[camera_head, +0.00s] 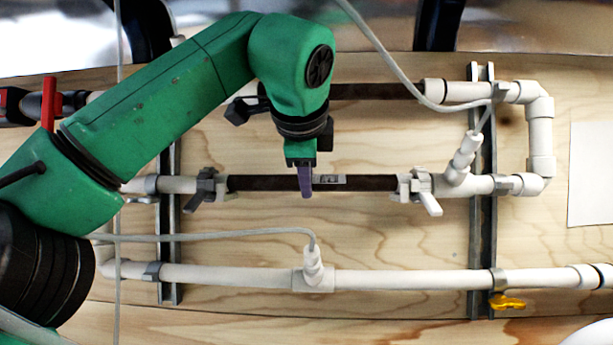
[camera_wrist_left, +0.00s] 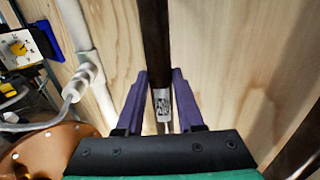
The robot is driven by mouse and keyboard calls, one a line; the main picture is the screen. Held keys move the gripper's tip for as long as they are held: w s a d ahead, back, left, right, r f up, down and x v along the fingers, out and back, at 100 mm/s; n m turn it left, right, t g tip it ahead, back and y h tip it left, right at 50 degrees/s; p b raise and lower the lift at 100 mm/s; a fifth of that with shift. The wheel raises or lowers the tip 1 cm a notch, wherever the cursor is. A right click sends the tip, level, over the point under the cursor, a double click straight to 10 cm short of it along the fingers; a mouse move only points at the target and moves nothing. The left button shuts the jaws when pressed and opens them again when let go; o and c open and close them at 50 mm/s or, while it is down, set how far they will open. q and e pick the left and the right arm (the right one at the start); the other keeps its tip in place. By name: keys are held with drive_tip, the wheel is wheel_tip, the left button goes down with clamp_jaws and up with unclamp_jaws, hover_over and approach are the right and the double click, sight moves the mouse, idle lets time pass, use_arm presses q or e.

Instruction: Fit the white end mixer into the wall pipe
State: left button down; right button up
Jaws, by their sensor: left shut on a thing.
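The mixer (camera_head: 262,183) is a long dark tube with a small printed label. In the head view it lies level in the middle pipe run, between the left valve fitting (camera_head: 205,186) and the right valve fitting (camera_head: 420,188). Its ends meet these fittings in the picture; I cannot tell how deep they sit. My left gripper (camera_head: 305,181) reaches down to the tube near its middle, with purple fingers shut on it. In the left wrist view the tube (camera_wrist_left: 155,35) passes between the fingers (camera_wrist_left: 162,76), label (camera_wrist_left: 163,104) showing. My right gripper is out of view.
White wall pipe (camera_head: 400,280) runs below, with a tee and grey cable. Another dark tube (camera_head: 375,91) is in the upper run, partly behind my arm. Metal rails (camera_head: 482,225) carry the pipes on a wooden board. A yellow handle (camera_head: 507,301) sits lower right.

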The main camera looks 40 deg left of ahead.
use_arm(q)
drive_tip(key=shift+f, duration=0.15)
drive_tip(key=shift+c, duration=2.3)
unclamp_jaws()
drive_tip(key=p+v, duration=0.5)
drive_tip(key=v, duration=0.9)
drive_tip(key=shift+s+d+p, duration=0.15)
drive_tip(key=shift+s+p, duration=0.15)
